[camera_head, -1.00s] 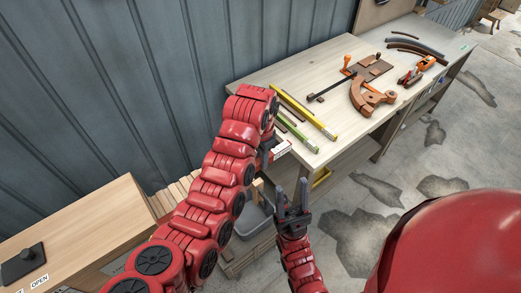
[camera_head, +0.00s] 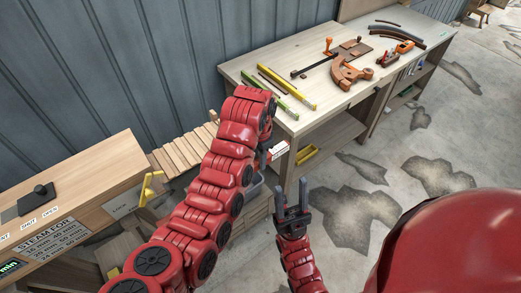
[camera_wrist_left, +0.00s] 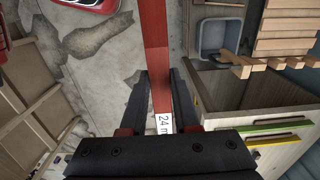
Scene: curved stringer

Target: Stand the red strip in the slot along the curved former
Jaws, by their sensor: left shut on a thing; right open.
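The red strip (camera_wrist_left: 156,50) runs lengthwise away from my left gripper (camera_wrist_left: 160,75), between its two fingers, in the left wrist view. A white label reading "24 m" (camera_wrist_left: 164,124) is at its near end. In the head view my left gripper (camera_head: 264,157) is beside the front left corner of the workbench, and my arm hides most of the strip. The curved former (camera_head: 347,76) is a brown curved block on the bench, well away from the strip; its slot is too small to make out. My right gripper (camera_head: 292,200) is open and empty, below the bench.
A wooden steam box (camera_head: 90,180) and slatted rack (camera_head: 180,152) stand at left. Floor to the right is clear.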

